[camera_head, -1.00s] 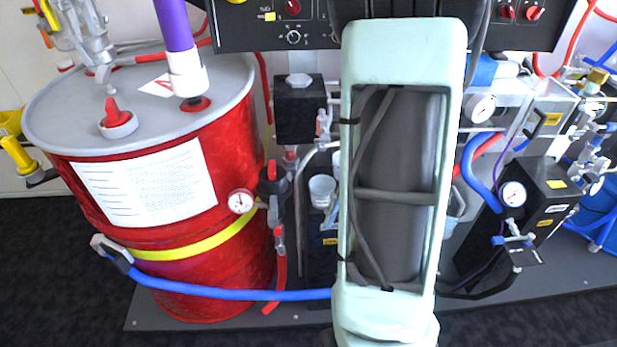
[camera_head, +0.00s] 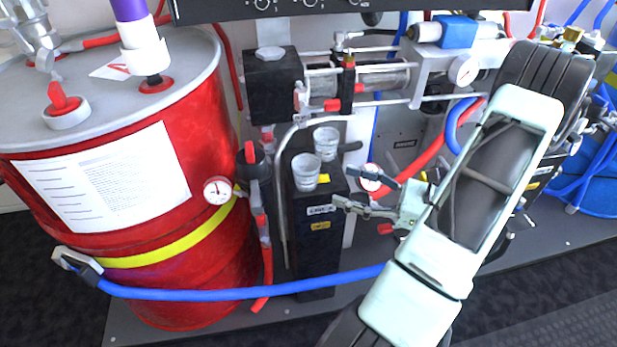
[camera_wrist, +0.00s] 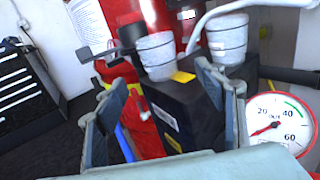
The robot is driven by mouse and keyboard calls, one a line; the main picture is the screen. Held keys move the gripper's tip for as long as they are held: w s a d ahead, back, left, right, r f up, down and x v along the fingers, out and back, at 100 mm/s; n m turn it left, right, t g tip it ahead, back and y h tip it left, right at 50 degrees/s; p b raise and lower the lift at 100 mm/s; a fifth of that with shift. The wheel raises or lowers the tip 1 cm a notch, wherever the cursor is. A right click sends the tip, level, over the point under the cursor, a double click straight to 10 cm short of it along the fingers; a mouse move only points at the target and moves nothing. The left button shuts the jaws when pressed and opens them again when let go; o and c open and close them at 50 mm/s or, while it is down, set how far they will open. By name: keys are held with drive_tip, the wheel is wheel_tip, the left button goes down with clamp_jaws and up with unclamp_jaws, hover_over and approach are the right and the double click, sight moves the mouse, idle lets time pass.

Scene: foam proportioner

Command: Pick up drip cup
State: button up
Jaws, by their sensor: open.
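I cannot tell which one is the drip cup. My gripper (camera_head: 342,194) is open and empty, to the right of the front cup and slightly lower in the head view. In the wrist view the front cup (camera_wrist: 157,56) shows between and beyond the open fingers, and the back cup (camera_wrist: 228,42) is beyond the right finger.
A red drum (camera_head: 215,135) with a yellow strap stands at the left. A blue hose (camera_head: 230,293) crosses in front of the black box. A bent grey pipe (camera_head: 283,150) rises beside the cups. A pressure gauge (camera_wrist: 275,122) is close on the right in the wrist view.

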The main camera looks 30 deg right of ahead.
sight(330, 191)
drive_tip(key=x, duration=0.4)
drive_tip(key=shift+w+a+b, duration=0.2)
drive_tip(key=shift+w+b, duration=0.1)
drive_tip(key=shift+b, duration=0.1)
drive_tip(key=shift+r+b+x, duration=0.2)
drive_tip(key=shift+b+x, duration=0.2)
drive_tip(key=shift+x, duration=1.1)
drive_tip(key=shift+r+b+x, duration=0.2)
drive_tip(key=shift+b+x, duration=0.2)
drive_tip(key=shift+x, duration=1.05)
drive_tip(key=shift+s+a, duration=0.1)
drive_tip(key=c, duration=1.2)
